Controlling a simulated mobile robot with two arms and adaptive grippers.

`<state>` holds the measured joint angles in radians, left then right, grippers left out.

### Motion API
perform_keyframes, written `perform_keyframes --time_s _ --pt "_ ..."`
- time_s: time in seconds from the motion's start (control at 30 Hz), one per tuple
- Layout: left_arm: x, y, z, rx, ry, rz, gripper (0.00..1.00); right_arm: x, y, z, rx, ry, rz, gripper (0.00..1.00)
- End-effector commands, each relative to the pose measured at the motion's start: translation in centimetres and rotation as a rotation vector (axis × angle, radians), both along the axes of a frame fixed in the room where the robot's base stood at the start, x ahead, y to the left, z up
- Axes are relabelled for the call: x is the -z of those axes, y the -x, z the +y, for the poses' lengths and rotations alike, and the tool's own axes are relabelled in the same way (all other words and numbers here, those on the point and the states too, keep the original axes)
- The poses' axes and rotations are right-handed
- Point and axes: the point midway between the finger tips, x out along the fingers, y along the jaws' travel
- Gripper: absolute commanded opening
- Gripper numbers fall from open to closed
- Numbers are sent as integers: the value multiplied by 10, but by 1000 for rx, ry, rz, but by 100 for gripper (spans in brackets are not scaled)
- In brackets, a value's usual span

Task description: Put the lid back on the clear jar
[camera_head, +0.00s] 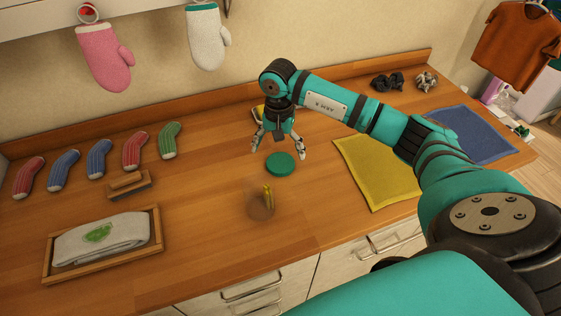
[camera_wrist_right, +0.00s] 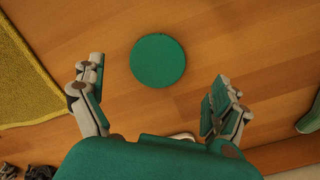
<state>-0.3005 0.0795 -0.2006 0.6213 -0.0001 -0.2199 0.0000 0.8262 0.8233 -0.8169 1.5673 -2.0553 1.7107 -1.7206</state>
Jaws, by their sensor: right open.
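The clear jar (camera_head: 260,201) stands on the wooden counter and holds something yellow. It is hard to make out, and its opening shows no cover. A round green disc, seemingly the lid (camera_head: 280,164), lies flat on the counter just behind the jar. It also shows in the wrist view (camera_wrist_right: 158,60). My right gripper (camera_head: 279,152) points down over the counter just behind the lid, fingers spread and empty. In the wrist view, the lid appears between and beyond the two fingers (camera_wrist_right: 160,72), touching neither. My left gripper is not seen.
A yellow cloth (camera_head: 376,172) and a blue cloth (camera_head: 472,135) lie to the right. A brush (camera_head: 129,186), several socks (camera_head: 98,158) and a wooden tray (camera_head: 158,230) with a folded towel are left. Mitts (camera_head: 104,60) hang behind. Counter around the jar is clear.

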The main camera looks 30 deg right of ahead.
Motion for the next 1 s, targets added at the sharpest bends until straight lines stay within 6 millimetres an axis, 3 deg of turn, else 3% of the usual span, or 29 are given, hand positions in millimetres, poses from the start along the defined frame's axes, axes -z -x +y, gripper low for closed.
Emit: perform_keyframes --time_s 0.17,0.3,0.5,0.83,1.0 --pt "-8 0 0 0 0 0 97 7 2 0 0 0 4 100" --pt "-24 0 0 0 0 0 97 27 5 1 1 -2 8 100" --pt "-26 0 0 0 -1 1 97 49 3 0 1 -1 1 100" --pt "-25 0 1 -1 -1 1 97 52 3 0 0 0 0 100" --pt "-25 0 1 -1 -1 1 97 52 2 0 0 0 0 80"
